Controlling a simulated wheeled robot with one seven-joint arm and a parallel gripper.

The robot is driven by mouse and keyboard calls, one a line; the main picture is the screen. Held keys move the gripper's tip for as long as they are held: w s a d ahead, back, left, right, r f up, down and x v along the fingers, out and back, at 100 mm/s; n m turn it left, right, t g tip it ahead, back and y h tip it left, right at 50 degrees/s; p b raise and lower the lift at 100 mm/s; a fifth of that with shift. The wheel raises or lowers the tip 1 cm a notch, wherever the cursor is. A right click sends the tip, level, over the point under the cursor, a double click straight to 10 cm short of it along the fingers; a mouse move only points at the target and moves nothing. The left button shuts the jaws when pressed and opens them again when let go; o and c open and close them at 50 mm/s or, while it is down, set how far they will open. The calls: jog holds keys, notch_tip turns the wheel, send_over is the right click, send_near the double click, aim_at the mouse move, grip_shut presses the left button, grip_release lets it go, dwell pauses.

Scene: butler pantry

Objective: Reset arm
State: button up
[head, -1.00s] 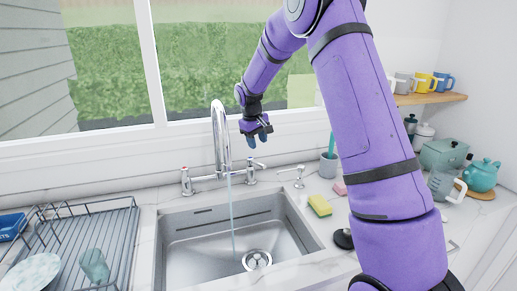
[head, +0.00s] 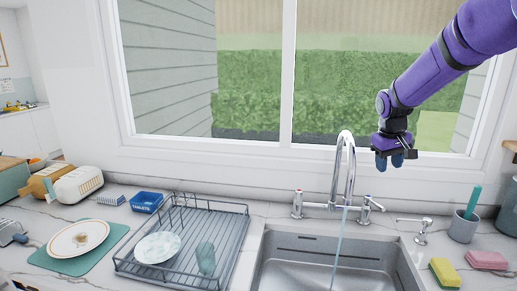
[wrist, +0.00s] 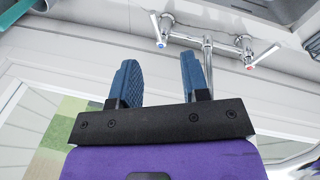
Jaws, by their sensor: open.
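My gripper (head: 390,162) hangs in front of the window, to the right of the faucet's arched spout and above the counter. In the wrist view its two blue fingers (wrist: 160,82) stand apart with nothing between them. The gripper is open and empty. My purple arm reaches in from the upper right in the head view. The chrome faucet (head: 347,160) is running, with a thin stream of water falling into the sink (head: 290,262). The faucet handles also show beyond the fingers in the wrist view. The gripper is apart from the faucet.
A dish rack (head: 240,228) with a plate (head: 158,247) and a cup (head: 205,257) stands left of the sink. A yellow sponge (head: 445,272), a pink sponge (head: 487,259) and a grey holder (head: 463,228) are at right.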

jog(key=s+a+r+t, duration=0.1)
jog(key=s+a+r, duration=0.1)
jog(key=s+r, duration=0.5)
jog(key=s+a+r+t, duration=0.1)
jog(key=s+a+r, duration=0.25)
jog(key=s, duration=0.75)
jog(key=s+a+m+t+y, duration=0.1)
jog(key=s+a+y, duration=0.1)
jog(key=s, duration=1.6)
jog(key=shift+a+f+m+t, duration=0.3)
jog(key=shift+a+f+t, duration=0.05)
jog(key=shift+f+t, duration=0.1)
